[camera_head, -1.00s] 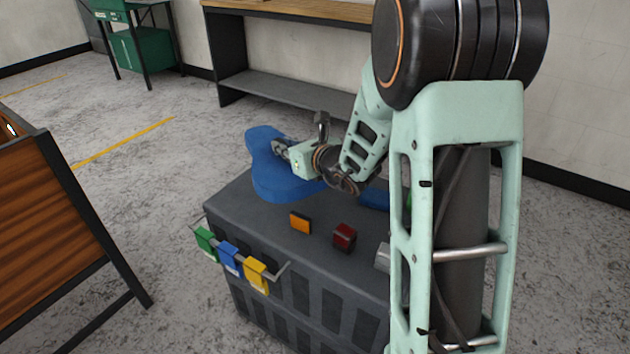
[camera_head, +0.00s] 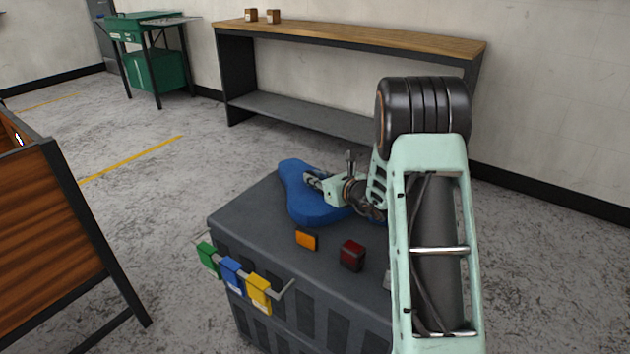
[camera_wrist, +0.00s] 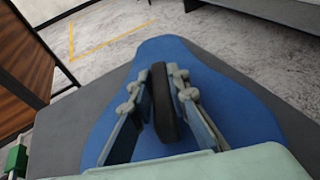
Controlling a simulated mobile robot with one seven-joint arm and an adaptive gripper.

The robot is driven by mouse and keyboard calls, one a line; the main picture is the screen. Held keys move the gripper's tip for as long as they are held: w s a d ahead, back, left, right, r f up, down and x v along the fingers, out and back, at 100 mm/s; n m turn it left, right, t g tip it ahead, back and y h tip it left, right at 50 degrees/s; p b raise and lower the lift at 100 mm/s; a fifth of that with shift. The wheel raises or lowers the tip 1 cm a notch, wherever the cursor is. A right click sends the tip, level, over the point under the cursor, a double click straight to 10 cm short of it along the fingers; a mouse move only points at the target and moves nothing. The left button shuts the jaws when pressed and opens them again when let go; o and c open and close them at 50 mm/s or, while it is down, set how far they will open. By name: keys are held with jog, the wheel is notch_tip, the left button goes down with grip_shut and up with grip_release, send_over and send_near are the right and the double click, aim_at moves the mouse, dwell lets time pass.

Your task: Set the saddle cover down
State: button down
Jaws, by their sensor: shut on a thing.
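The saddle cover (camera_head: 305,205) is a blue, saddle-shaped piece, narrow at its far end and wide at its near end. It lies flat over the far part of the dark grey crate's top (camera_head: 255,215). I cannot tell whether it touches the top or hangs just above it. My gripper (camera_head: 314,180) is over the cover. In the wrist view, my gripper's fingers (camera_wrist: 160,105) are shut on an upright dark grip (camera_wrist: 163,100) standing at the cover's middle. The blue cover (camera_wrist: 165,55) spreads out beneath them. My wrist and arm hide the cover's right end.
An orange block (camera_head: 306,240) and a dark red block (camera_head: 352,255) sit on the crate's near part. Green (camera_head: 208,257), blue (camera_head: 231,273) and yellow (camera_head: 258,292) tags hang on its front rail. A wooden-topped bench (camera_head: 350,38) stands behind, and a brown panel (camera_head: 50,235) at left.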

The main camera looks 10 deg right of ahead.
jog(key=shift+r, duration=0.1)
jog(key=shift+f, duration=0.2)
jog(key=c, duration=1.8)
grip_release()
jog(key=shift+c, duration=0.2)
jog(key=shift+r, duration=0.25)
jog(key=p+v, duration=0.2)
jog(key=v, duration=1)
jog(key=shift+f+p, duration=0.1)
jog(key=shift+p, duration=0.2)
